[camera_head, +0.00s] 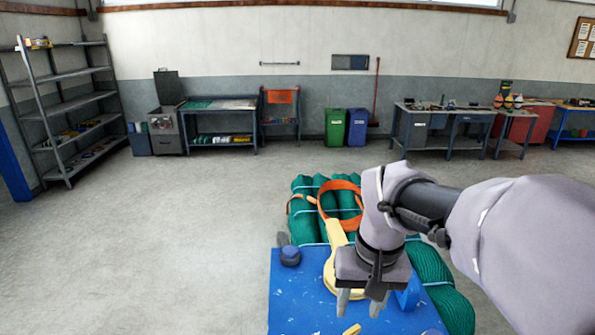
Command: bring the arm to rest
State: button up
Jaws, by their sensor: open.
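My gripper (361,302) hangs at the end of my arm, pointing down over a blue board in front of me. Its two grey fingertips are apart, with nothing seen between them. My arm (520,240) reaches in from the right side of the picture, wrapped in a pale cover. It hides part of the board and of the green net bundles behind.
The blue board (290,312) holds a yellow tool (333,262) and a dark blue-grey item (290,254). Green net bundles (308,232) with an orange strap (325,198) lie behind. Shelving (72,110), benches and bins line the far walls. The floor (160,240) at left is clear.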

jog(key=s+a+f+m+t+b, duration=0.1)
jog(key=s+f+b, duration=0.4)
jog(key=f+b, duration=0.2)
jog(key=s+a+f+m+t+y+b, duration=0.1)
jog(key=s+f+t+b, duration=0.1)
jog(key=s+f+b, duration=0.3)
jog(key=s+a+f+m+t+b, duration=0.1)
jog(key=s+f+b, duration=0.4)
jog(key=f+b, duration=0.5)
notch_tip(320, 180, down, 4)
jog(key=shift+r+b, duration=0.1)
jog(key=shift+b, duration=0.3)
